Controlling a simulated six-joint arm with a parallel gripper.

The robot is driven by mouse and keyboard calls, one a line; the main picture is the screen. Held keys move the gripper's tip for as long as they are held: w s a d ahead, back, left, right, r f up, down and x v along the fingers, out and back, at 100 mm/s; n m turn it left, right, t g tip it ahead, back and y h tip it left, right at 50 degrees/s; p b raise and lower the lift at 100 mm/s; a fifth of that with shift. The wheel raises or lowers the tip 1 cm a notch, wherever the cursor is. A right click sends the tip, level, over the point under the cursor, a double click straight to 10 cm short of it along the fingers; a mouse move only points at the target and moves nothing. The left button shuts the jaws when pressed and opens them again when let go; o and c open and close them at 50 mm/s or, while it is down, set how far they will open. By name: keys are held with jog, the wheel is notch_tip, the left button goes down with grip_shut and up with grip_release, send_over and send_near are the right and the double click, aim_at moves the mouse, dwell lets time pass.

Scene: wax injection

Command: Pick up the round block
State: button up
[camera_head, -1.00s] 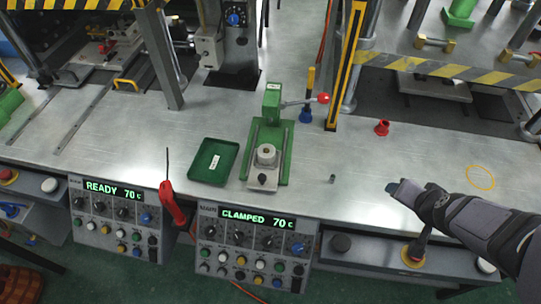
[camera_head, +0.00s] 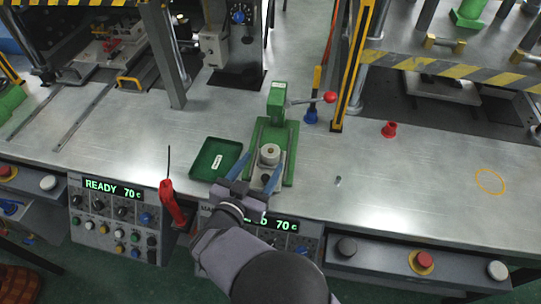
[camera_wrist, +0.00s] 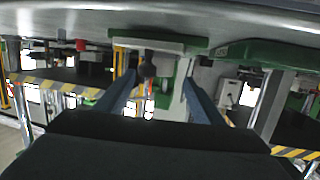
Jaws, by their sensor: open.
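The round block (camera_head: 270,153), a grey cylinder with a smaller top, sits upright on the green clamp fixture (camera_head: 291,150) in the head view. My gripper (camera_head: 257,166) is open, with its two blue fingers spread at the near side of the fixture. The fingertips point toward the block, and nothing shows held between them. In the tilted, upside-down wrist view, my open gripper (camera_wrist: 160,80) faces the green fixture (camera_wrist: 160,42). A dark shape between the fingers there is too unclear to name.
A green tray (camera_head: 201,177) lies just left of the fixture. The fixture's lever with a red ball (camera_head: 330,97) sticks out behind right. A small grey pin (camera_head: 338,181) and a red cup (camera_head: 389,129) stand on the right. The table around the yellow circle (camera_head: 490,181) is clear.

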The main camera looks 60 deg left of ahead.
aim_at(268, 156)
jog(key=shift+s+d+f, duration=0.1)
jog(key=shift+s+d, duration=0.05)
jog(key=shift+s, duration=0.15)
jog(key=shift+p+x, duration=0.3)
jog(key=shift+x, duration=0.85)
jog(key=shift+w, duration=0.35)
jog(key=shift+p+x, duration=1)
jog(key=shift+x, duration=1.3)
jog(key=c, duration=1.3)
